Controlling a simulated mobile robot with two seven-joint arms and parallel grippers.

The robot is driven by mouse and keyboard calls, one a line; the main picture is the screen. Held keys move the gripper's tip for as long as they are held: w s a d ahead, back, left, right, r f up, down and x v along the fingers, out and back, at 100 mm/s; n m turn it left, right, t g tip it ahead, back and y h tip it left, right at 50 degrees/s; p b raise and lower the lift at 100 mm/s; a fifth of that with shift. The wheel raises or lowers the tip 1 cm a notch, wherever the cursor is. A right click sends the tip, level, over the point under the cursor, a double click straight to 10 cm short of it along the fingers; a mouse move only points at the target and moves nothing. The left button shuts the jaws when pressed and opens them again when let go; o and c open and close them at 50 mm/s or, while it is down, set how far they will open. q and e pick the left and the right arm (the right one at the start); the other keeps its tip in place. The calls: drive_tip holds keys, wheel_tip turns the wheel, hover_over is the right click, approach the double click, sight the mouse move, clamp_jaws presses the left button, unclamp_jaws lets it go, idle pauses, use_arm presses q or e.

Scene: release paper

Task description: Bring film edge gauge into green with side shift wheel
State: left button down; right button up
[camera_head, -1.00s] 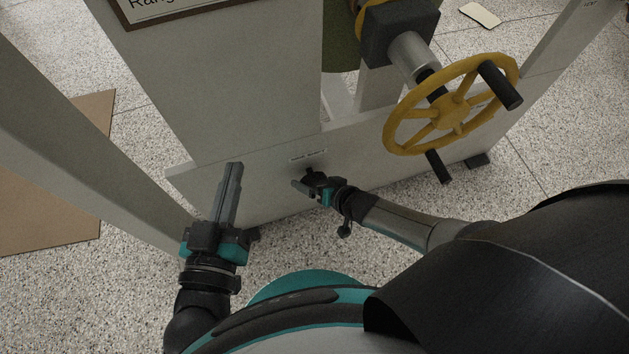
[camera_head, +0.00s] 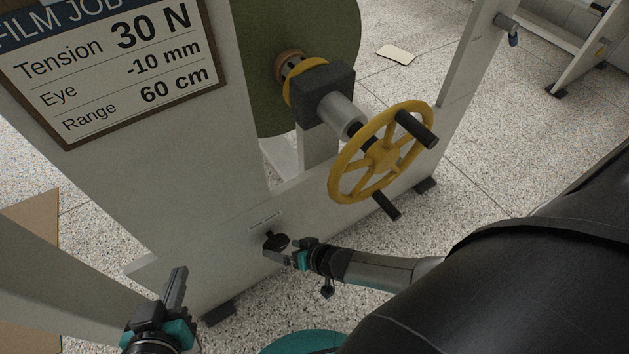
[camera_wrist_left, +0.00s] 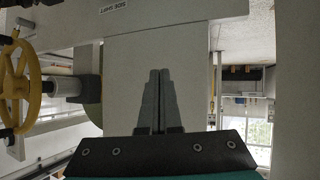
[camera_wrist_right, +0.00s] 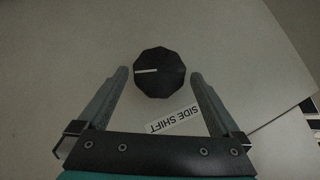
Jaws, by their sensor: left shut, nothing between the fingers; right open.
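The side shift wheel is a black faceted knob (camera_wrist_right: 159,73) with a white line, on a pale panel in the right wrist view. A "SIDE SHIFT" label (camera_wrist_right: 173,118) is beside it. The knob also shows in the head view (camera_head: 276,241), low on the white frame. My right gripper (camera_wrist_right: 160,80) is open, with its fingertips on either side of the knob; contact cannot be told. My left gripper (camera_head: 178,275) is shut and empty, at the lower left of the head view, apart from the knob. I see no film edge gauge in these frames.
A yellow handwheel (camera_head: 382,157) with black handles juts out above and right of the knob. Behind it is a green roll (camera_head: 310,50). A sign (camera_head: 112,66) reads 30 N, -10 mm, 60 cm. Speckled floor (camera_head: 480,180) is open to the right.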

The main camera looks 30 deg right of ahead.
drive_tip(key=shift+s+d+r+p, duration=0.25)
drive_tip(key=shift+s+r+p, duration=0.2)
drive_tip(key=shift+r, duration=0.05)
use_arm(q)
drive_tip(key=s+a+g+y+p, duration=0.4)
drive_tip(key=s+a+g, duration=0.1)
drive_tip(key=a+g, duration=0.15)
wheel_tip(320, 180, down, 8)
drive_tip(key=s+a+p, duration=0.1)
drive_tip(key=p, duration=0.1)
drive_tip(key=shift+r+n+g, duration=0.2)
drive_tip(key=shift+n+g, duration=0.1)
drive_tip(key=shift+g, duration=0.15)
use_arm(e)
drive_tip(key=v, duration=0.9)
drive_tip(key=shift+s+r, duration=0.25)
drive_tip(key=shift+s, duration=0.05)
drive_tip(key=shift+d, duration=0.15)
